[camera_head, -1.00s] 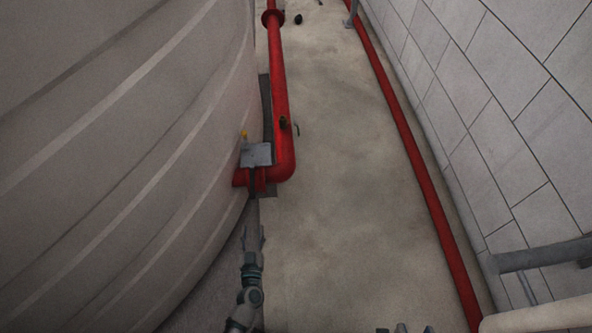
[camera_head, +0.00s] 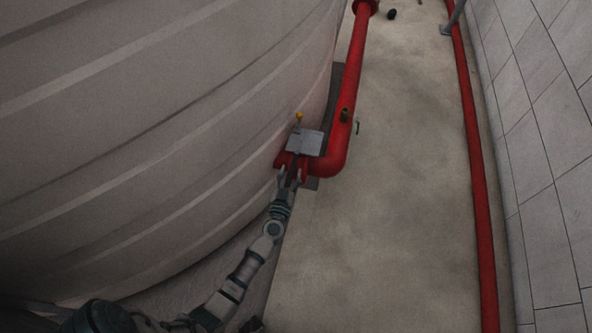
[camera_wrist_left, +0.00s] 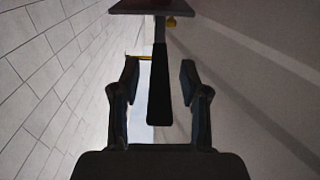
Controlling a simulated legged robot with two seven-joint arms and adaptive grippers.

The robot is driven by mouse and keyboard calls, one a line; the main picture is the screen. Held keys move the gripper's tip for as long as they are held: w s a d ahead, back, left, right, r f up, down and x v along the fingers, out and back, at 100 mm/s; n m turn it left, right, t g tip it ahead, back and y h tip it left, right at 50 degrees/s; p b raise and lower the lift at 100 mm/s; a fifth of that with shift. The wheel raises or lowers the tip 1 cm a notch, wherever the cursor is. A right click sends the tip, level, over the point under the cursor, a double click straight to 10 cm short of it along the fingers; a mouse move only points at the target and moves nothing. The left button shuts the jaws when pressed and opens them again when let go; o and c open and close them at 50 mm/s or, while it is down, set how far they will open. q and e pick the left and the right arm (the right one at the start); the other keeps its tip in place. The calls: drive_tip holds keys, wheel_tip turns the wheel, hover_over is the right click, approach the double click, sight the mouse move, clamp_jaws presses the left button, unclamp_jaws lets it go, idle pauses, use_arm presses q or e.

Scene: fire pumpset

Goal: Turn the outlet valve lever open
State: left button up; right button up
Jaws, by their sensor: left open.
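The outlet valve on the red pipe is at the base of the large grey tank, with a grey plate-like box (camera_head: 305,142) and a small yellow part on top. In the left wrist view its lever (camera_wrist_left: 160,85) has a long black grip that points toward my palm. My left gripper (camera_head: 291,177) is just below the box in the head view. In the left wrist view it (camera_wrist_left: 158,85) is open, with one finger on each side of the black grip and gaps showing on both sides. The lever is mostly hidden by the gripper in the head view. My right gripper is not in view.
The ribbed tank (camera_head: 150,130) fills the left side, close to my left arm. The red outlet pipe (camera_head: 352,90) bends up and away from the valve. Another red pipe (camera_head: 474,170) runs along the tiled wall (camera_head: 545,150). The concrete floor (camera_head: 400,220) between them is clear.

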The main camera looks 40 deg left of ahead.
use_arm(q)
drive_tip(key=shift+w+a+r, duration=0.1)
drive_tip(key=shift+w+a, duration=0.25)
drive_tip(key=shift+w, duration=0.25)
clamp_jaws()
